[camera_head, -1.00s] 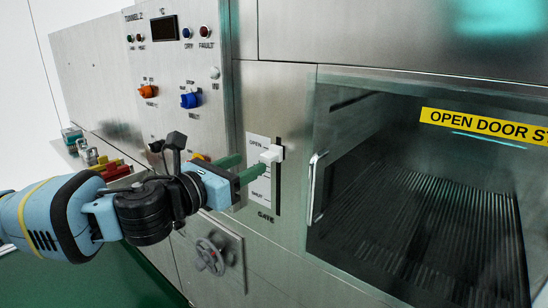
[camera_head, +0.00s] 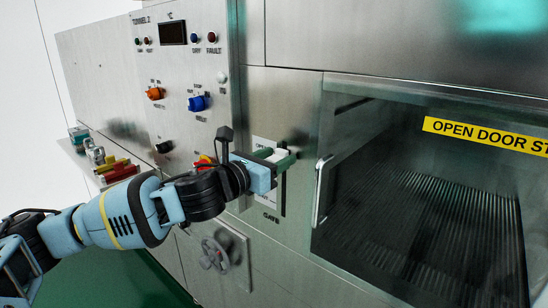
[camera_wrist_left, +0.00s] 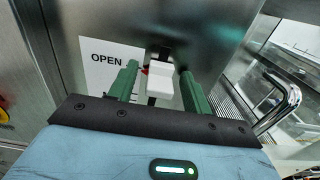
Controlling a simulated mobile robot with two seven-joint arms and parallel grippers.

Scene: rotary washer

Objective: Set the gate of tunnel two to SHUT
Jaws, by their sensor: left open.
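The gate lever has a white knob (camera_wrist_left: 160,86) in a dark vertical slot (camera_head: 283,197) on the steel front, above the word GATE. In the left wrist view the knob is level with the word OPEN on the white label (camera_wrist_left: 107,68), with a small red mark beside it. My left gripper (camera_head: 277,159) is open, with one green finger on each side of the knob. In the left wrist view the gripper (camera_wrist_left: 160,76) shows gaps beside the knob. In the head view the gripper hides most of the label, including the SHUT end. My right gripper is out of view.
The control panel (camera_head: 180,75), marked TUNNEL 2, has an orange knob (camera_head: 154,93) and a blue knob (camera_head: 197,103). A door handle (camera_head: 319,190) stands out just right of the slot. A handwheel (camera_head: 214,254) is below.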

